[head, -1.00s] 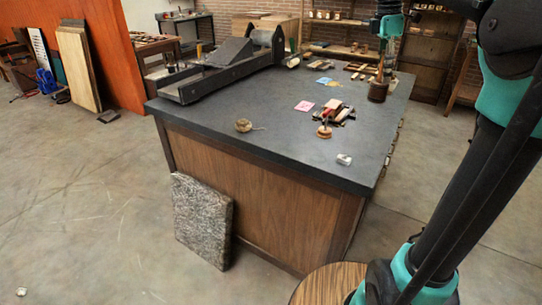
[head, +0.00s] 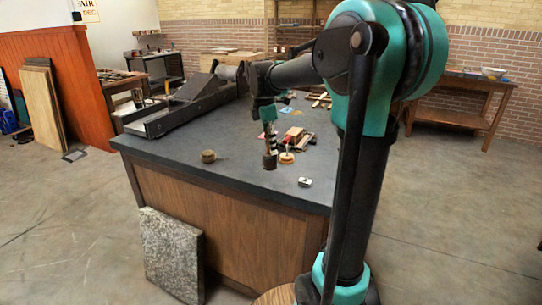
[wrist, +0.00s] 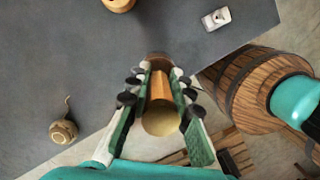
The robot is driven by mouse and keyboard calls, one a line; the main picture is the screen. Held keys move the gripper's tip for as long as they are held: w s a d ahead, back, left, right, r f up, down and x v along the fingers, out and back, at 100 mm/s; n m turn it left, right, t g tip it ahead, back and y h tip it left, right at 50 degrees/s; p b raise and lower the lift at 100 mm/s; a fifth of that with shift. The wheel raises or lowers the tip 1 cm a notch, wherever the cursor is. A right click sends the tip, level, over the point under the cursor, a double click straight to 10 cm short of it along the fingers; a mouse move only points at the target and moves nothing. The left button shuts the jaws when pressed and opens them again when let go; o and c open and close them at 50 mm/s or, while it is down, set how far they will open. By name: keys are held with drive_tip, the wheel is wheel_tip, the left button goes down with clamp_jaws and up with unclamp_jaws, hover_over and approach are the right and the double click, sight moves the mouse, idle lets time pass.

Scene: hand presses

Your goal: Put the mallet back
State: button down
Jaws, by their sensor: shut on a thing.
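My gripper (head: 269,140) is above the near part of the dark workbench top (head: 235,130). It is shut on the mallet (head: 270,161), whose dark brown head hangs below the fingers in the head view. In the wrist view the gripper (wrist: 160,92) pinches the mallet's orange-brown handle (wrist: 162,88) between both fingers. A round brass-coloured handle end faces the camera, and the head is mostly hidden beyond the fingers. I cannot tell whether the mallet touches the bench. A round wooden-based tool (head: 287,157) stands just right of it in the head view.
A twine ball (head: 208,156) lies left of the gripper; a small white-topped block (head: 304,182) lies near the front edge. A long dark press (head: 180,108) fills the bench's left side. A stone slab (head: 172,252) leans on its front. A barrel (wrist: 238,88) stands beside the bench.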

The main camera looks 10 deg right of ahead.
drive_tip(key=shift+f, duration=2)
drive_tip(key=shift+f, duration=0.15)
drive_tip(key=c, duration=1.4)
unclamp_jaws()
drive_tip(key=shift+o, duration=0.2)
drive_tip(key=r, duration=0.4)
drive_tip(key=a+r, duration=0.1)
drive_tip(key=r, duration=0.7)
drive_tip(key=shift+s+a+r, duration=0.1)
drive_tip(key=shift+s+a, duration=0.1)
drive_tip(key=shift+a, duration=0.1)
